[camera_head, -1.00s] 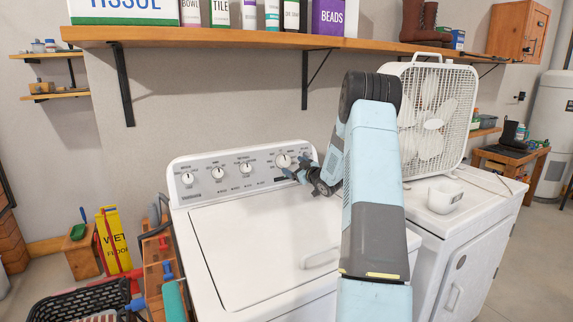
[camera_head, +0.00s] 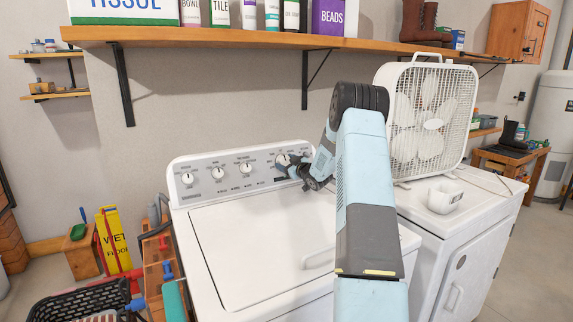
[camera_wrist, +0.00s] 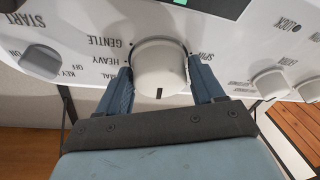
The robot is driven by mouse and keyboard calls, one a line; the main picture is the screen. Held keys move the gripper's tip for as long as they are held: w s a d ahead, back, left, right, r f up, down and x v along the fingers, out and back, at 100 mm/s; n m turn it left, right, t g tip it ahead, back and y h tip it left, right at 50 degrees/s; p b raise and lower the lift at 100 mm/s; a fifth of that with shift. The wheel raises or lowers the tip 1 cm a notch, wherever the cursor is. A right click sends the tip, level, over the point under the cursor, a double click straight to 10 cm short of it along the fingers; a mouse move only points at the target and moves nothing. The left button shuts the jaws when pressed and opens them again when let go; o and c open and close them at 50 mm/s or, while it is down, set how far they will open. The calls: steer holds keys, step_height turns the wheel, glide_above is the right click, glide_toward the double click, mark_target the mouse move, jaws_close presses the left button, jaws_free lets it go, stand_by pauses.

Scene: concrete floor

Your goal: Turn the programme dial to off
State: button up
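The washer's large programme dial (camera_wrist: 160,66) is white and round, with a dark mark at the bottom of its face in the wrist view. Labels GENTLE, HEAVY and SPIN show upside down around it. In the head view the dial (camera_head: 282,159) is at the right part of the washer's control panel (camera_head: 232,170). My gripper (camera_wrist: 160,72) has one blue finger on each side of the dial, with narrow gaps apparent; firm contact cannot be told. In the head view my gripper (camera_head: 284,165) is at the dial and partly covers the panel.
Smaller knobs (camera_head: 218,172) line the panel to the left. A START knob (camera_wrist: 40,62) and more small knobs (camera_wrist: 271,84) flank the dial in the wrist view. A shelf (camera_head: 270,37) hangs above.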

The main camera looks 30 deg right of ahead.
steer(key=c, duration=0.7)
steer(key=shift+m+h, duration=0.5)
steer(key=shift+m, duration=0.6)
steer(key=o, duration=1.1)
steer(key=s, duration=0.4)
steer(key=s+d, duration=0.1)
steer(key=s, duration=0.8)
steer(key=shift+s+d+f, duration=0.25)
steer(key=shift+s+d, duration=0.05)
steer(key=shift+s, duration=0.1)
